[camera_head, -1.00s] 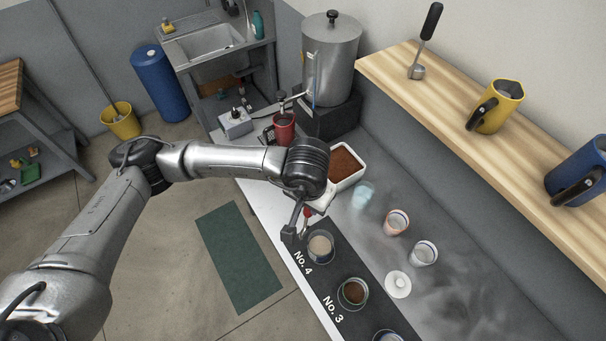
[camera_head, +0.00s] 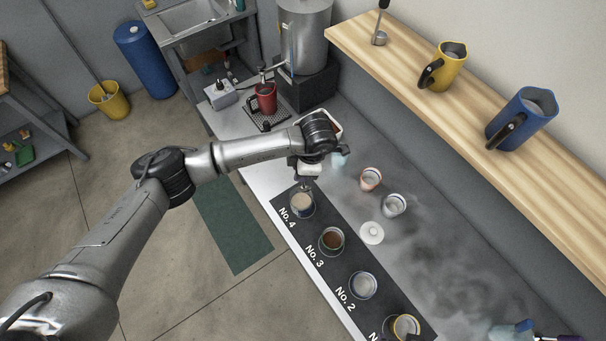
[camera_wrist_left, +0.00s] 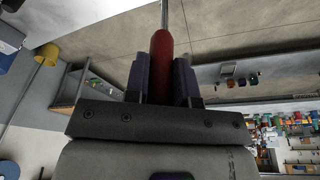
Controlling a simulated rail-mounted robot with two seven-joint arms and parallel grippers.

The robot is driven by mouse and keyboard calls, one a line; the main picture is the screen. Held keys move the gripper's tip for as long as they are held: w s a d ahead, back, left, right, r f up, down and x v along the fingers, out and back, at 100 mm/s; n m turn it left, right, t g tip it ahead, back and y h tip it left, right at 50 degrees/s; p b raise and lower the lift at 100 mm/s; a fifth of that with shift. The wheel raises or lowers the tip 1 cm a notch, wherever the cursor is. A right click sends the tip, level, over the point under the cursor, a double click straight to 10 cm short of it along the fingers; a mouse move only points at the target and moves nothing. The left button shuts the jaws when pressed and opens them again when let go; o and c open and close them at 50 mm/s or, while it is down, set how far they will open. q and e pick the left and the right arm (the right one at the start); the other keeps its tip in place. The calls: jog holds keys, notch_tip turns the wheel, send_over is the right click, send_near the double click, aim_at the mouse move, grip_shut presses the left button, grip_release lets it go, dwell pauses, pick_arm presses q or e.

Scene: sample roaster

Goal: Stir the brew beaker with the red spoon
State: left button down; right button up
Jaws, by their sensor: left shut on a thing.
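My left gripper (camera_head: 306,178) is over the back end of the dark mat, just above the No. 4 beaker. In the left wrist view my left gripper (camera_wrist_left: 161,82) is shut on the red handle of the spoon (camera_wrist_left: 162,52), whose metal shaft runs out of the top of the picture. In the head view the spoon is mostly hidden by the gripper; whether its tip is inside the beaker cannot be told. The No. 4 beaker (camera_head: 302,205) is upright with light brown contents. Which beaker is the brew beaker is not marked. My right gripper is out of view.
The No. 3 beaker (camera_head: 331,240) holds dark brown contents, and the No. 2 beaker (camera_head: 363,285) is pale inside. A pink-rimmed cup (camera_head: 370,179), a clear cup (camera_head: 393,205) and a white lid (camera_head: 372,232) stand right of the mat. A red mug (camera_head: 265,98) stands behind.

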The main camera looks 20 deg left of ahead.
pick_arm(q)
jog(key=n, duration=0.3)
jog(key=n+g, duration=0.1)
jog(key=n, duration=0.1)
jog(key=shift+w+a+f+h, duration=0.2)
jog(key=shift+a+f+h, duration=0.1)
jog(key=shift+f, duration=0.05)
jog(key=n, duration=0.2)
jog(key=n+h, duration=0.1)
jog(key=n, duration=0.1)
jog(key=shift+w+a+f+n+g, duration=0.1)
jog(key=shift+f+n+g, duration=0.1)
jog(key=shift+n+g, duration=0.2)
jog(key=n+h, duration=0.1)
jog(key=n, duration=0.3)
jog(key=n+h, duration=0.1)
jog(key=n, duration=0.3)
jog(key=n+h, duration=0.1)
jog(key=n, duration=0.3)
jog(key=shift+w+h, duration=0.25)
jog(key=shift+h, duration=0.05)
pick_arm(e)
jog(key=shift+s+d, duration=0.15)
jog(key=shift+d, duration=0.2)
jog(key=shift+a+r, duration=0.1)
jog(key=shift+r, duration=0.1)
